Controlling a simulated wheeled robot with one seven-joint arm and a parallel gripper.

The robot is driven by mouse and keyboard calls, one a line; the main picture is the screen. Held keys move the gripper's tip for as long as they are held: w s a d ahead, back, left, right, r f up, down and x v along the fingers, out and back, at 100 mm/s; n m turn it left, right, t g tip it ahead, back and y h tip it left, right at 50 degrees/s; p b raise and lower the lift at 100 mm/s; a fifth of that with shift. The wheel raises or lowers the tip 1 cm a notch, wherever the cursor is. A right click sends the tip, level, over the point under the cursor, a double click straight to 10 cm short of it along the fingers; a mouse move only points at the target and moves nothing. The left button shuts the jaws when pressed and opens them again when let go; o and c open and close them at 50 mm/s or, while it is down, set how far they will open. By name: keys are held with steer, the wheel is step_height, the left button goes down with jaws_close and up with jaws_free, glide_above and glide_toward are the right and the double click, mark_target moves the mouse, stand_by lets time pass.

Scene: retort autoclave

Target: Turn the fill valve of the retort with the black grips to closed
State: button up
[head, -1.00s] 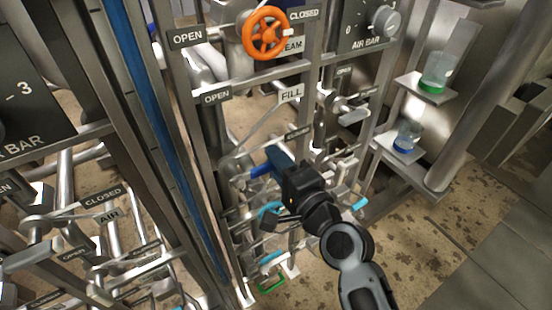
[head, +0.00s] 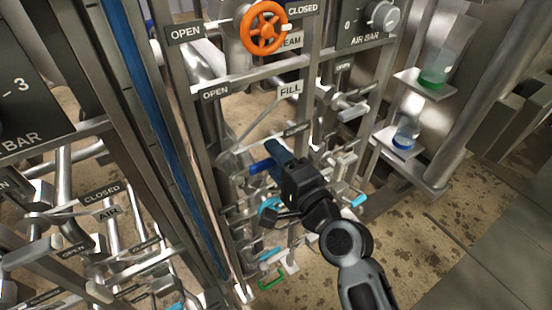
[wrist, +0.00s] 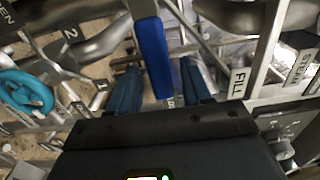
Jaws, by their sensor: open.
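The FILL label (head: 290,90) sits on the middle rack, with an OPEN plate (head: 215,93) at its left and a CLOSED plate (head: 297,130) below right. My gripper (head: 278,154) is below these labels, its dark blue fingers apart. A bright blue grip (head: 262,166) shows beside the fingers. In the wrist view this blue grip (wrist: 153,55), on a pale lever, lies between my open fingers (wrist: 157,80), with a gap at each side. The FILL label (wrist: 240,85) is to its right. I see no black grip; the lever's pivot is hard to make out.
An orange handwheel (head: 263,27) is above, on the same rack. A teal wheel (wrist: 25,92) is at left in the wrist view. Rack posts and pipes crowd the gripper. Shelves with bottles (head: 434,70) stand at right. Open floor (head: 400,240) lies at lower right.

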steer(key=b+v, duration=0.1)
steer(key=v, duration=0.6)
steer(key=shift+s+d, duration=0.25)
steer(key=shift+s, duration=0.1)
